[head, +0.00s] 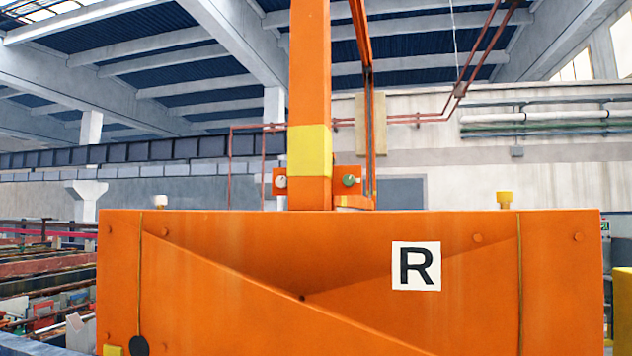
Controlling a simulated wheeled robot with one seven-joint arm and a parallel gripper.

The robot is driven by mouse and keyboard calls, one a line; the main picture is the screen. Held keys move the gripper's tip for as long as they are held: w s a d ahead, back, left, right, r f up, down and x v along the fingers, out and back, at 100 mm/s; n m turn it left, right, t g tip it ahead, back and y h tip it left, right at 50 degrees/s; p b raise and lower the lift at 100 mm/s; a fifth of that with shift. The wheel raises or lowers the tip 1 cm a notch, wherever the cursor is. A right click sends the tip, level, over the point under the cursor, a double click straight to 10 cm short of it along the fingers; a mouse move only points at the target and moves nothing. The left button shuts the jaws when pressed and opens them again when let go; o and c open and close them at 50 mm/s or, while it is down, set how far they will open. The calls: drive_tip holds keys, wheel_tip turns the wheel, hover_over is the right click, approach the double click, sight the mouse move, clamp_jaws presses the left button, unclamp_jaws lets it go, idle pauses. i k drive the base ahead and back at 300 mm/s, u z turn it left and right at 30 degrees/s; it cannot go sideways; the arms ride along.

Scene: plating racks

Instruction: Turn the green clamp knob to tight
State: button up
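A small green knob (348,181) sits on an orange bracket at the right side of the upright orange post (309,100), just above the top edge of the large orange panel. It looks round with a paler part on its right side. Its marking and whether it is tight or loose are too small to tell. A whitish knob (281,182) sits on the matching bracket at the left side of the post. My gripper is not in this view.
The orange panel (450,320) fills the lower middle and bears a white sign with a black R (416,266). A white-capped fitting (160,202) and a yellow-capped fitting (504,199) stand along its top edge. A black disc (139,346) hangs at lower left.

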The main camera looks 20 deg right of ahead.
sight(349, 180)
drive_tip(key=u, duration=1)
drive_tip(key=i, duration=1.05)
drive_tip(key=z, duration=1.5)
